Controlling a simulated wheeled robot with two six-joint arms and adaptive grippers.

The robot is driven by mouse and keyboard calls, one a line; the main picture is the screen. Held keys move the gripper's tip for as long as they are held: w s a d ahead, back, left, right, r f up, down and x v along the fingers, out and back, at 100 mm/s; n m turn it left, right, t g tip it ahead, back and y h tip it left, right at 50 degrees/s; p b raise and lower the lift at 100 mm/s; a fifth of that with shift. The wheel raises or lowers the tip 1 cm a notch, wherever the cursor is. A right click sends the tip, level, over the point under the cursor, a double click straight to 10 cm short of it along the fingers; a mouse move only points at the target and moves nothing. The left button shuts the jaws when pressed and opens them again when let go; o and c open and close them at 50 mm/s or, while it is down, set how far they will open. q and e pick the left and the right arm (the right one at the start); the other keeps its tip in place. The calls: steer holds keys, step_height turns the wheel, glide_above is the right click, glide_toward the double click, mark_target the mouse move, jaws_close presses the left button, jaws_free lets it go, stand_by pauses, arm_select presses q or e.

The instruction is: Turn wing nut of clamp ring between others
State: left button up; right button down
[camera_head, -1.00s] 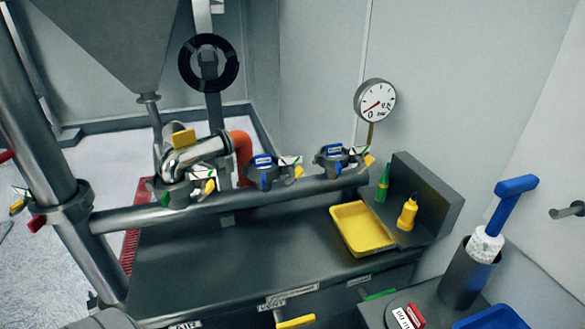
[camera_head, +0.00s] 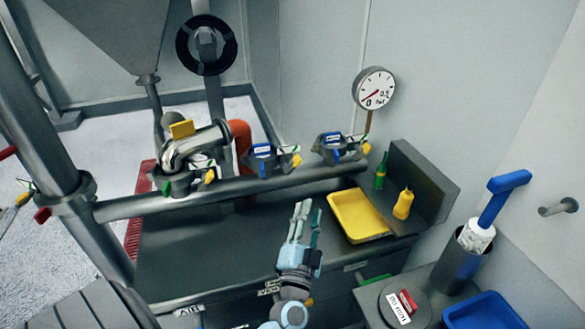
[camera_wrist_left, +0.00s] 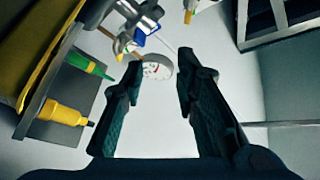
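Three clamp rings sit along the horizontal pipe in the head view. The middle clamp ring (camera_head: 263,159), between the other two, is grey with a blue part and a yellow wing nut (camera_head: 296,161) on its right. The left clamp ring (camera_head: 178,183) is below the steel elbow; the right clamp ring (camera_head: 333,149) is nearer the gauge. My left gripper (camera_head: 305,207) is below and in front of the middle ring, apart from it. Its fingers stand apart and empty in the left wrist view (camera_wrist_left: 158,62). My right gripper is out of view.
A yellow tray (camera_head: 358,216), green bottle (camera_head: 381,172) and yellow bottle (camera_head: 403,204) are on the bench to the right. A pressure gauge (camera_head: 374,88) stands behind. An orange pipe (camera_head: 241,143) rises left of the middle ring. The bench top left of my gripper is clear.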

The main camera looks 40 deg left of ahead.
mark_target(293, 170)
arm_select(q)
steer(key=w+a+r+g+y, duration=0.1)
steer(key=w+a, duration=0.2)
steer(key=a, duration=0.1)
steer(key=w+a+n+y+b, duration=0.1)
steer(key=w+a, duration=0.2)
steer(key=a, duration=0.1)
steer(key=w+a+r+n+g+y, duration=0.1)
steer(key=w+a+y, duration=0.1)
steer(key=a, duration=0.2)
steer(key=shift+w+r+g, duration=0.3)
steer(key=shift+w+r, duration=0.05)
steer(key=shift+w, duration=0.05)
steer(key=shift+w+a+r, duration=0.2)
steer(key=shift+w+r, duration=0.05)
steer(key=shift+w, duration=0.05)
steer(key=shift+c, duration=0.5)
jaws_close()
